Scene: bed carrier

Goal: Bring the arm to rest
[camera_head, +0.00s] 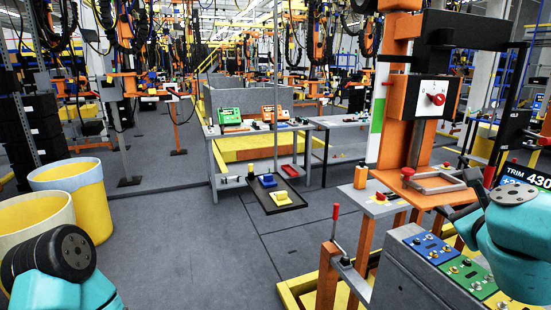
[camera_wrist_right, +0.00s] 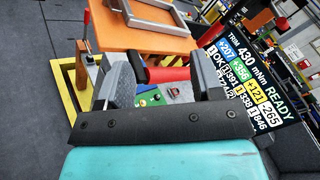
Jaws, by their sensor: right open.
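My right arm comes in from the right in the head view, teal, with its dark right gripper (camera_head: 462,214) over the knob console (camera_head: 408,262). In the right wrist view the two grey fingers of the right gripper (camera_wrist_right: 168,77) stand wide apart. A red and black piece (camera_wrist_right: 170,74) shows between or behind them; I cannot tell how far beyond the fingers it is. Nothing is clearly gripped. My left arm (camera_head: 62,262), teal with a black joint, shows at the lower left of the head view. Its gripper is out of view.
An orange press stand (camera_head: 398,120) with a red knob rises beside an orange-topped table (camera_wrist_right: 150,38). A red-handled lever (camera_head: 335,222) stands nearby. Yellow bins (camera_head: 70,175) are at left. A black tray (camera_head: 280,207) holds blue and yellow blocks. The grey floor between is clear.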

